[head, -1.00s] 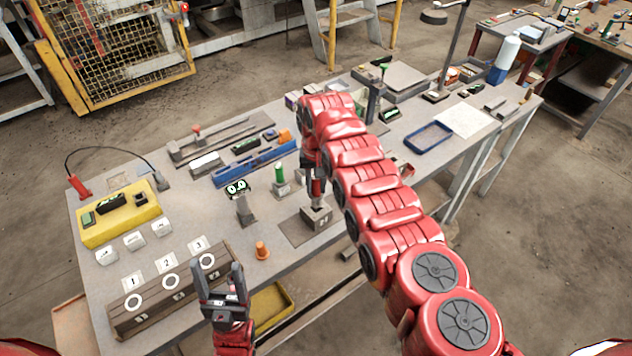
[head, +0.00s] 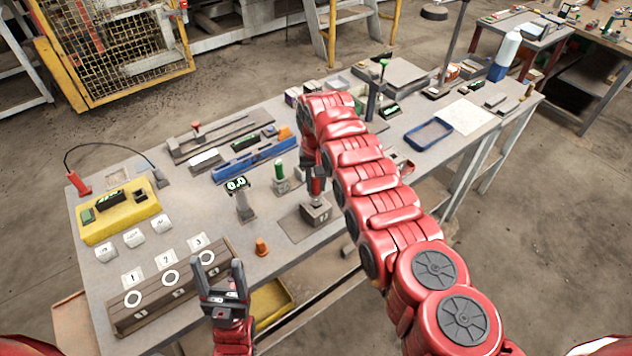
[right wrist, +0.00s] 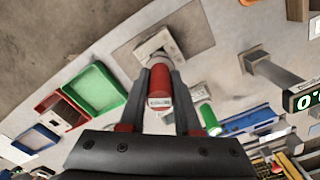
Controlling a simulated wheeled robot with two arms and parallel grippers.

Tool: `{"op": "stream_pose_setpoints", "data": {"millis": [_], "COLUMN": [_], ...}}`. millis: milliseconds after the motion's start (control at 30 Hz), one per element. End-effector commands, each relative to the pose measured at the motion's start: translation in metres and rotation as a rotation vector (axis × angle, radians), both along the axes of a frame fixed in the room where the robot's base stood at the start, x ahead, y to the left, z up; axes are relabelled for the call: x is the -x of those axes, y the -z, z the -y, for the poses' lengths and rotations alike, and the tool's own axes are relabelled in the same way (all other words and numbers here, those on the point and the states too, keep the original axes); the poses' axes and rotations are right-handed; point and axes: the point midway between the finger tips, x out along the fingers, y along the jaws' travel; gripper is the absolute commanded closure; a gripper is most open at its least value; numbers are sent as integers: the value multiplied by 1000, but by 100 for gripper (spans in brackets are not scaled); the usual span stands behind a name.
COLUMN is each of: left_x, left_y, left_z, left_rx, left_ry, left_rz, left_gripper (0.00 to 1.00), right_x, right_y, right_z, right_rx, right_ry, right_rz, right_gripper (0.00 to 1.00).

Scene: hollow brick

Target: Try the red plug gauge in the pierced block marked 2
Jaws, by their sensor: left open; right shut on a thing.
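My right gripper (head: 315,178) is shut on the red plug gauge (right wrist: 159,88), which points down. The gauge's lower end is at the top of a grey block (head: 317,213) on a dark plate; I cannot tell how deep it sits. Any number on that block is unreadable. The right wrist view shows the block (right wrist: 172,46) just beyond the gauge. A brown rack (head: 125,318) at the front left has three white rings with tags 1, 2 and 3; the ring by tag 2 (head: 170,277) is in the middle. My left gripper (head: 218,267) is open and empty beside the rack.
A display on a post (head: 237,184) reads 0.0, left of the block. A yellow box (head: 120,215) and several white cubes are at the left.

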Motion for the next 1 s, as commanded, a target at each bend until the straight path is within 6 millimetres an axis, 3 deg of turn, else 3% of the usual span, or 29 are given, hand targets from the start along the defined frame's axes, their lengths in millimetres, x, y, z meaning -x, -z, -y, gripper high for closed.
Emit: {"op": "stream_pose_setpoints", "data": {"millis": [1000], "left_x": [0], "left_y": [6], "left_z": [0], "left_rx": [0], "left_ry": [0], "left_rz": [0], "left_gripper": [34], "right_x": [0], "right_y": [7], "right_z": [0], "right_rx": [0], "right_ry": [0], "right_rz": [0], "right_gripper": [100]}}
